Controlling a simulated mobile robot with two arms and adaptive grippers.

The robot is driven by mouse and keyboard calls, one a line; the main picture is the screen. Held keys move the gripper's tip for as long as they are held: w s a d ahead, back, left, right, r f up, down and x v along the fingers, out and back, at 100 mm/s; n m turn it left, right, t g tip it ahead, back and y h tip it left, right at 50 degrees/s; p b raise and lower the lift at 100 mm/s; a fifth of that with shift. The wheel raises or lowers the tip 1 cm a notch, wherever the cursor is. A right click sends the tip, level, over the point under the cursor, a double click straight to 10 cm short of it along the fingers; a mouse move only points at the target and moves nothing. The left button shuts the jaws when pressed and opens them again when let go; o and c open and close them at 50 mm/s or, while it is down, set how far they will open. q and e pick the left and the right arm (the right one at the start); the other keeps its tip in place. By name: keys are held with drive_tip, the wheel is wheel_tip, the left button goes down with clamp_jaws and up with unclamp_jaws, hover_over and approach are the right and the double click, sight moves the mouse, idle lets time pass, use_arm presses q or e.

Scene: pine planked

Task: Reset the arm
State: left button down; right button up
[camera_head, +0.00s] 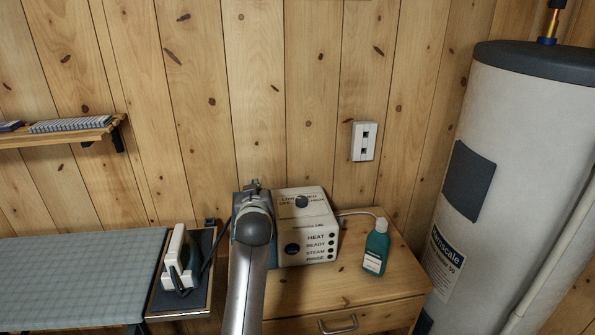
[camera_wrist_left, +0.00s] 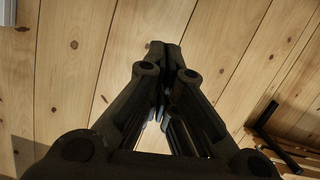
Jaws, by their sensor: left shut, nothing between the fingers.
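My left arm reaches up from the bottom middle of the head view. Its gripper (camera_head: 254,184) is at the far end, in front of the left side of a white steam unit (camera_head: 308,213). The arm and wrist hide part of that unit. In the left wrist view the gripper's dark fingers (camera_wrist_left: 164,52) are together and empty, with planked wall behind them. My right gripper is in neither view.
A small pine cabinet (camera_head: 345,283) bears the unit and a green bottle (camera_head: 375,248). An iron (camera_head: 181,258) stands on the ironing board's (camera_head: 75,275) end rest. A white tank (camera_head: 510,150) stands right; a wall shelf (camera_head: 60,135) is left.

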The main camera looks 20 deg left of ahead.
use_arm(q)
drive_tip(key=s+d+f+m+g+h, duration=0.2)
drive_tip(key=s+d+f+m, duration=0.15)
drive_tip(key=s+f, duration=0.6)
drive_tip(key=s+d+f+m+g+h, duration=0.2)
drive_tip(key=s+d+f, duration=0.2)
drive_tip(key=s+f, duration=0.5)
drive_tip(key=s+d+f+m+g+h, duration=0.25)
drive_tip(key=s+d, duration=0.25)
drive_tip(key=s, duration=0.6)
drive_tip(key=s+d+f+m+g+h, duration=0.1)
drive_tip(key=s+d+f+m+g, duration=0.2)
drive_tip(key=s, duration=0.9)
wheel_tip(320, 180, down, 26)
drive_tip(key=s+d+n+g, duration=0.1)
drive_tip(key=g, duration=0.1)
drive_tip(key=s+a+f, duration=0.2)
drive_tip(key=s+f, duration=1.3)
drive_tip(key=s, duration=0.2)
drive_tip(key=shift+a+f+g, duration=0.3)
drive_tip(key=shift+f+g, duration=0.05)
drive_tip(key=shift+g, duration=0.1)
